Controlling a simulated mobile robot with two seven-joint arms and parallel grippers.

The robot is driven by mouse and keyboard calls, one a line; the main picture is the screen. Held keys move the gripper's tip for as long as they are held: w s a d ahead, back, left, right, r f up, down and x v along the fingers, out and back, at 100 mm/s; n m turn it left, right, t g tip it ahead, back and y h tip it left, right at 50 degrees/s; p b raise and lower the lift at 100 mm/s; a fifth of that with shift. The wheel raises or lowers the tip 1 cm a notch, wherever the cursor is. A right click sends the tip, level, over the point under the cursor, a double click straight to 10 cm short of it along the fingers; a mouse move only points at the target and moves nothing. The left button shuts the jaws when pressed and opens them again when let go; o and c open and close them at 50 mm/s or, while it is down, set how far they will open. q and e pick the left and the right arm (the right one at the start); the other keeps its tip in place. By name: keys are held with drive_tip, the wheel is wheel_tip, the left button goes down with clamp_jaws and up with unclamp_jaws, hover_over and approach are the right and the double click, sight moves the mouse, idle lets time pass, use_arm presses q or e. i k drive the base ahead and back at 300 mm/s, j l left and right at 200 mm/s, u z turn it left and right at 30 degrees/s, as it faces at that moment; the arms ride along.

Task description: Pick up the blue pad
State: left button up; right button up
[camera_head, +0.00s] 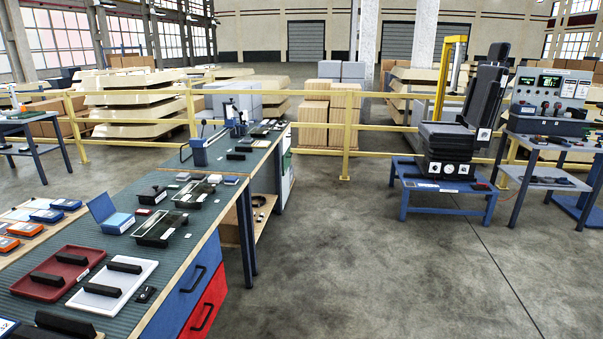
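Several blue things lie on the long green-topped workbench (168,222) at the left, and I cannot tell for sure which is the blue pad. One is a blue case-like thing (119,222) with a raised back panel and a lighter blue flat part. Two small flat blue pieces (47,215) lie farther left, close together. Neither of my grippers shows in this view.
A red tray (82,262) and a white tray (139,275) with black handles lie on the near bench. Orange pieces (26,229) and dark clear-topped boxes (160,228) are nearby. The middle floor is clear.

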sight(231, 180)
drive_tip(key=i+j, duration=0.1)
drive_tip(key=i, duration=0.6)
drive_tip(key=i+z, duration=0.15)
drive_tip(key=i, duration=0.55)
drive_tip(key=j, duration=0.05)
